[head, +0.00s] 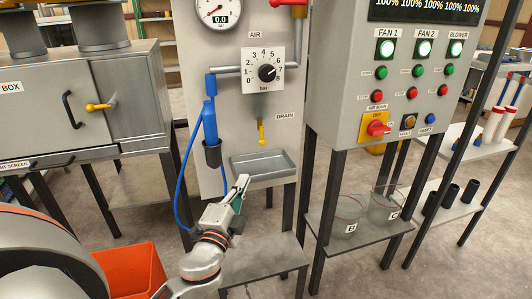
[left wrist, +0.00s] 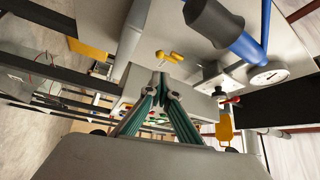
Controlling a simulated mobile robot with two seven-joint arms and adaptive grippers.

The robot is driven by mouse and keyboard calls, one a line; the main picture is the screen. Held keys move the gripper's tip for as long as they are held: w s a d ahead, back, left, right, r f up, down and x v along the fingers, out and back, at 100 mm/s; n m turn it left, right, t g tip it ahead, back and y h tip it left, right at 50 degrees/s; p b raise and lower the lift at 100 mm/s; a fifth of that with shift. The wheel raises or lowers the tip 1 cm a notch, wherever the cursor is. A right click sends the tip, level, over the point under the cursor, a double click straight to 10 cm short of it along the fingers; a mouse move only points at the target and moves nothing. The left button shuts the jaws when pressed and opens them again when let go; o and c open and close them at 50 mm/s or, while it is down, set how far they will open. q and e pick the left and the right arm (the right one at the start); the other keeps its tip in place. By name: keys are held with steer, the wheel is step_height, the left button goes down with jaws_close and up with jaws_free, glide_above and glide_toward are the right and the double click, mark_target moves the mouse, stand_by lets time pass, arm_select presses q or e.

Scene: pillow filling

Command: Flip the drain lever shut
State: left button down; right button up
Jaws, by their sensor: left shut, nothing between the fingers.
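A yellow lever also shows just beyond the fingertips in the left wrist view (left wrist: 170,57). My left gripper (head: 242,182) is below the lever, in front of the tray. Its fingers are together and empty, and it looks apart from the lever. My right gripper is not in view.
A blue hose (head: 184,170) and a blue filter with a dark cup (head: 212,150) are left of the lever. The regulator dial (head: 265,72) is above it. A control cabinet (head: 400,95) stands right. An orange bin (head: 130,272) is at lower left.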

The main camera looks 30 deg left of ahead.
arm_select(q)
steer(key=shift+w, duration=0.1)
steer(key=p, duration=0.2)
glide_toward(261, 145)
steer(key=x, duration=0.5)
steer(key=shift+a+r, duration=0.1)
steer(key=shift+r, duration=0.1)
steer(key=shift+x, duration=0.85)
steer(key=shift+f, duration=0.1)
